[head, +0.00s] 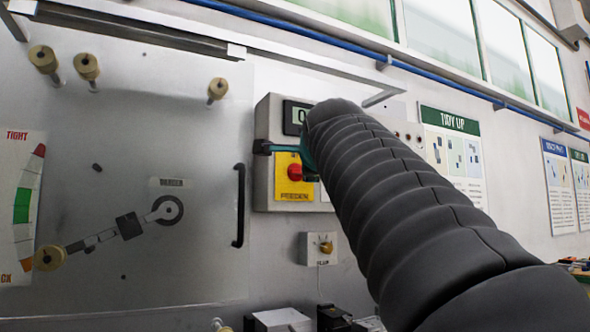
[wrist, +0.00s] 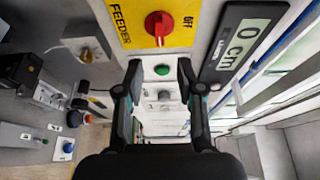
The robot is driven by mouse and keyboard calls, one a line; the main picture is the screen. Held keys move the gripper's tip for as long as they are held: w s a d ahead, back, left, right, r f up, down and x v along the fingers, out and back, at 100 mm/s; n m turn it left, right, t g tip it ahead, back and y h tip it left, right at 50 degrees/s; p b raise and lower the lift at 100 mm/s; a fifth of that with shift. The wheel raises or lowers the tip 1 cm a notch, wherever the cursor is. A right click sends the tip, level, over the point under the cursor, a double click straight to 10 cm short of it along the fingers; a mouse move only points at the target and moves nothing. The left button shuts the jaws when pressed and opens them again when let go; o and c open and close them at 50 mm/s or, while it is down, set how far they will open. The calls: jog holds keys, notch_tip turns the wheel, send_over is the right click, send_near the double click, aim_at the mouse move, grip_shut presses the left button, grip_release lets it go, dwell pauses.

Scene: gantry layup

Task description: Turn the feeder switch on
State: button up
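The feeder switch is a red rotary knob (wrist: 158,24) on a yellow plate (wrist: 128,14) marked FEEDER, at the top of the wrist view. The word OFF is printed beside the knob. In the head view the red knob (head: 295,172) sits on the grey control box (head: 264,190), left of my arm. My gripper (wrist: 160,68) is open and empty, its two fingers apart, with the knob beyond the fingertips and not between them. In the head view my ribbed arm hides most of the gripper and the box's right side.
A green button (wrist: 162,69) and a grey knob (wrist: 164,95) show between my fingers. A display (wrist: 247,38) reads 0 cm beside the yellow plate. A small yellow knob (head: 326,247) is below the box. A black handle (head: 239,205) stands out left of it.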

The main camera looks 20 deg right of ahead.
jog(key=shift+v, duration=2.25)
